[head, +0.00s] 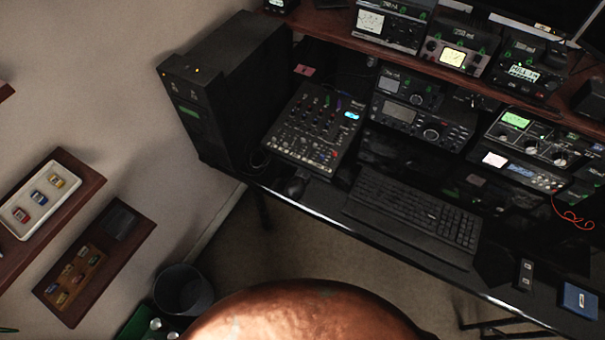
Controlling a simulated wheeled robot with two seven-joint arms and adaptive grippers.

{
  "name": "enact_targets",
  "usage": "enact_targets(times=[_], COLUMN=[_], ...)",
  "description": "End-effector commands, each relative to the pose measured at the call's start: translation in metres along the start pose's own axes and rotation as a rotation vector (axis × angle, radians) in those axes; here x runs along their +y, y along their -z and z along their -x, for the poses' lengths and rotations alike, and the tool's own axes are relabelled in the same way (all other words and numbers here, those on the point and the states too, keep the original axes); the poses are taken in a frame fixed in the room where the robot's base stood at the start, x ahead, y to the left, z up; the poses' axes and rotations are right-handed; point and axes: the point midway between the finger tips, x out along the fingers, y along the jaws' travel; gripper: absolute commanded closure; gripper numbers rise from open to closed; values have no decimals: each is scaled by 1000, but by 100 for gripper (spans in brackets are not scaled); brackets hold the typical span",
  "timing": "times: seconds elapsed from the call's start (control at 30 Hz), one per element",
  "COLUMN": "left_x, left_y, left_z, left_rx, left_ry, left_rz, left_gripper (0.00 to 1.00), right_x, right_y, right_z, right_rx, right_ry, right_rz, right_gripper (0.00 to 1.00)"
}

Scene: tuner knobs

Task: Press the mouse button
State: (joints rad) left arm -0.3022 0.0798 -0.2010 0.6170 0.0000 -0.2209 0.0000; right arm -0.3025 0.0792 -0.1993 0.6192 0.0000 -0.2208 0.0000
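A small dark rounded object, which looks like the mouse (294,186), sits near the front edge of the black desk (400,243). It is just below the mixer and left of the keyboard. Its buttons are too dark and small to make out. Neither of my grippers is in the head view.
A black keyboard (415,212) lies right of the mouse. A mixer (312,130) and a tall black computer case (225,95) stand behind it. Radios (425,118) fill the back. A rounded brown surface (310,315) is in front of the desk, beside a bin (183,290).

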Motion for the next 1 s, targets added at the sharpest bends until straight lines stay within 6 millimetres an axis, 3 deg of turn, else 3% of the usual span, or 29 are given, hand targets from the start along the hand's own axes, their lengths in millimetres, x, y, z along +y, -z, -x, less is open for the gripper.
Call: enact_targets(times=[0.3, 1.0], left_x=[0, 0], left_y=[9, 4], left_z=[0, 0], left_rx=[13, 5], left_ry=[0, 0], left_rz=[-1, 1], left_gripper=[60, 60], right_x=[-2, 2], right_y=[2, 3], right_z=[0, 0], right_rx=[2, 4], right_ry=[2, -2], right_rz=[0, 2], right_gripper=[100, 100])
